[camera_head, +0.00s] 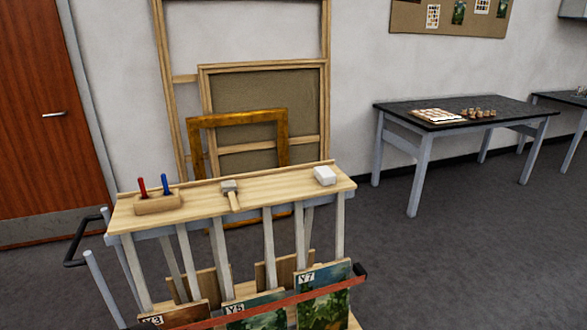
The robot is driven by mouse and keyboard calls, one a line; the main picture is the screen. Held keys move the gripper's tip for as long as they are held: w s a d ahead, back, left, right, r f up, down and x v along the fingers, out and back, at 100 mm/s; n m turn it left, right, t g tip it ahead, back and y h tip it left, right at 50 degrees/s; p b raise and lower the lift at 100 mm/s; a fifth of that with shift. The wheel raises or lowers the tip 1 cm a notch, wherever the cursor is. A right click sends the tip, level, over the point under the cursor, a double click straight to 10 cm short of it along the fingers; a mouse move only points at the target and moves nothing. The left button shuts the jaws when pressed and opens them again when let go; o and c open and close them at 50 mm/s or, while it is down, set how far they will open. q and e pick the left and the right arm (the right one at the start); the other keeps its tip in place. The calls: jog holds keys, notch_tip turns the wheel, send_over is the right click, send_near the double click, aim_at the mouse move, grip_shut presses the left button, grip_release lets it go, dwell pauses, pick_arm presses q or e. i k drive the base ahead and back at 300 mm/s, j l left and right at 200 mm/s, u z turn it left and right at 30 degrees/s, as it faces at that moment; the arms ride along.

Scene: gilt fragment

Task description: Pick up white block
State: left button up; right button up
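A small white block (325,176) lies on the right end of the wooden cart top (285,185), close to its right edge. Nothing touches the block. Neither of my grippers shows in the head view.
On the cart top, a mallet (230,190) lies left of the block, and a wooden holder (158,203) with a red and a blue tool stands at the left. Paintings (322,300) lean in the rack below. Frames (270,85) lean behind. A dark-topped table (465,112) stands at right; open floor (450,250) lies before it.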

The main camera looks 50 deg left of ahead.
aim_at(325, 175)
jog(key=i+l+u, duration=0.1)
jog(key=i+u, duration=0.15)
jog(key=u, duration=0.25)
jog(key=i+l+u, duration=0.2)
jog(key=u, duration=0.25)
jog(key=i+l+u, duration=0.3)
jog(key=u, duration=0.2)
jog(key=i+l+u, duration=0.15)
jog(key=l+u, duration=0.3)
jog(key=i+l+u, duration=0.1)
jog(key=l+u, duration=0.2)
jog(key=u, duration=0.2)
